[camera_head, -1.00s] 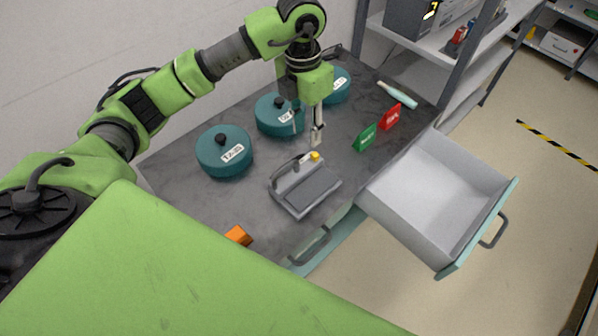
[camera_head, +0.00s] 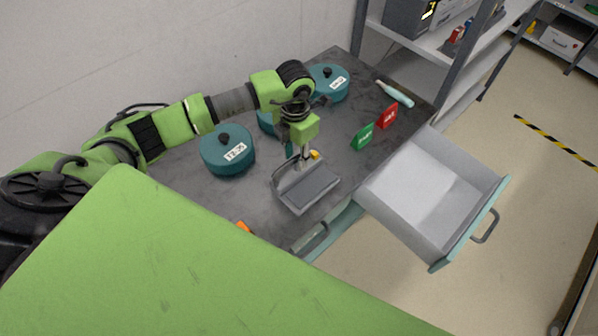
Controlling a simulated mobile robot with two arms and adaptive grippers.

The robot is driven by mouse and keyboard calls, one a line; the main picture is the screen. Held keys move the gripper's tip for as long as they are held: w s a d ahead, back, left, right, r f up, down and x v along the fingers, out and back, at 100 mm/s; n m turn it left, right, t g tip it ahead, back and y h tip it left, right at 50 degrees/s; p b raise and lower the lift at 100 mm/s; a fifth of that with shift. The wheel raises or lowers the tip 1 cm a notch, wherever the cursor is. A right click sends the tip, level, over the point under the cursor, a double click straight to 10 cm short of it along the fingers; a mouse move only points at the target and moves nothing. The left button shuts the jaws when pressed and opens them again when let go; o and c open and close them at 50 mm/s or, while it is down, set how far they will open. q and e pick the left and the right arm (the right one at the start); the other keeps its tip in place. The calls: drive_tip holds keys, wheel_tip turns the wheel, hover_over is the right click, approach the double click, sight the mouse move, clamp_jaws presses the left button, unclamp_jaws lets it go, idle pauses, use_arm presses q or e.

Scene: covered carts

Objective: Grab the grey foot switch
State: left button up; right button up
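The grey foot switch (camera_head: 309,190) lies on the dark top of the cart. It has a flat dark pedal and a raised handle bar along its back edge, with a small yellow part near its far end. My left gripper (camera_head: 303,166) points down at the handle side of the switch, close to it or touching it. The fingertips are small and partly lost against the switch, so I cannot tell whether they are open or shut. My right gripper is not in view.
Teal lidded round containers (camera_head: 227,150) stand behind, one partly hidden by my arm. Green (camera_head: 363,136) and red (camera_head: 387,116) signs and a pale teal bottle-like object (camera_head: 395,94) lie right. An open grey drawer (camera_head: 425,190) juts out. An orange block (camera_head: 243,227) is at the front.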

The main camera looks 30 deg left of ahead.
use_arm(q)
drive_tip(key=shift+f, duration=0.8)
clamp_jaws()
drive_tip(key=shift+w+r, duration=0.1)
drive_tip(key=shift+r, duration=0.1)
